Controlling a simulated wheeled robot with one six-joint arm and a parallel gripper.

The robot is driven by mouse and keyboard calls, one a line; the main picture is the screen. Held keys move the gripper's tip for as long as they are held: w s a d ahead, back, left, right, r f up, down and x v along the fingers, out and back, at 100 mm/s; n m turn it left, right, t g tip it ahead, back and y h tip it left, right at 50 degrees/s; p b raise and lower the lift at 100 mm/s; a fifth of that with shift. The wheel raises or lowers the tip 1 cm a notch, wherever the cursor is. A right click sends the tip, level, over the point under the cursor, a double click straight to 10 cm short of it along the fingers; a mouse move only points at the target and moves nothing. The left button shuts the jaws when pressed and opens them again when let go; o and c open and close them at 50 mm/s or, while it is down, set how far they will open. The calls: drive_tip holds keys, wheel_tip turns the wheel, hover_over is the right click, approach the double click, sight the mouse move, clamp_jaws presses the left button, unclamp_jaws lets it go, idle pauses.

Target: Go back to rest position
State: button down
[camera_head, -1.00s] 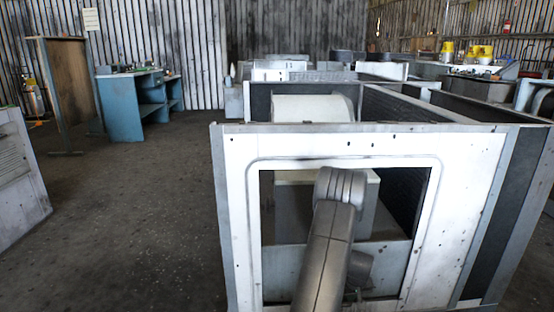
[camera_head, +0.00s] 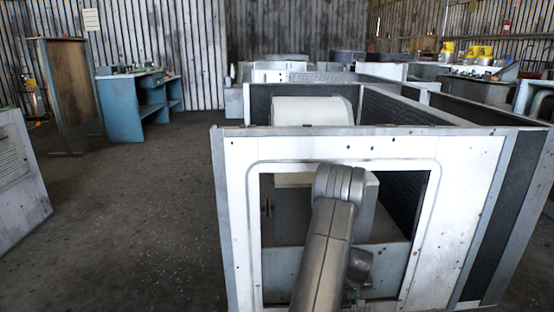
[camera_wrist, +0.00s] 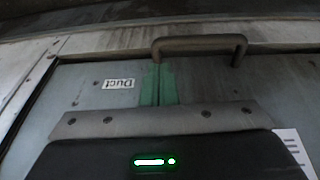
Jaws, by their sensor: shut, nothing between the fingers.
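The white blower housing (camera_head: 470,190) stands in front of me with a rectangular opening in its near panel. My arm reaches up in front of this opening, and my gripper is not clearly visible in the head view. In the wrist view, my gripper (camera_wrist: 158,72) shows as two green fingers pressed together with nothing between them. Beyond the fingertips is a metal handle (camera_wrist: 205,40) on a grey panel (camera_wrist: 75,85) with a "Duct" label (camera_wrist: 114,83). The fingertips appear near the handle's left end; I cannot tell whether they touch it.
A blue workbench (camera_head: 125,105) and a brown board (camera_head: 72,85) stand at the back left. A grey panelled unit (camera_head: 20,170) is at the left edge. The floor (camera_head: 130,220) between it and the housing is clear.

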drive_tip(key=d+p+v, duration=0.1)
drive_tip(key=p+v, duration=0.2)
drive_tip(key=v, duration=0.6)
drive_tip(key=b+x, duration=0.2)
drive_tip(key=x, duration=0.2)
drive_tip(key=s+b+x, duration=0.1)
drive_tip(key=b+x, duration=0.1)
drive_tip(key=x, duration=0.3)
drive_tip(key=b+x, duration=0.2)
drive_tip(key=x, duration=0.3)
drive_tip(key=shift+s+a+f, duration=0.15)
drive_tip(key=shift+s+a, duration=0.05)
drive_tip(key=shift+a, duration=0.1)
wheel_tip(320, 180, up, 38)
drive_tip(key=p, duration=1.9)
hover_over(350, 305)
drive_tip(key=s+a, duration=0.1)
drive_tip(key=s, duration=0.1)
drive_tip(key=shift+r, duration=0.25)
drive_tip(key=shift+s+a, duration=0.1)
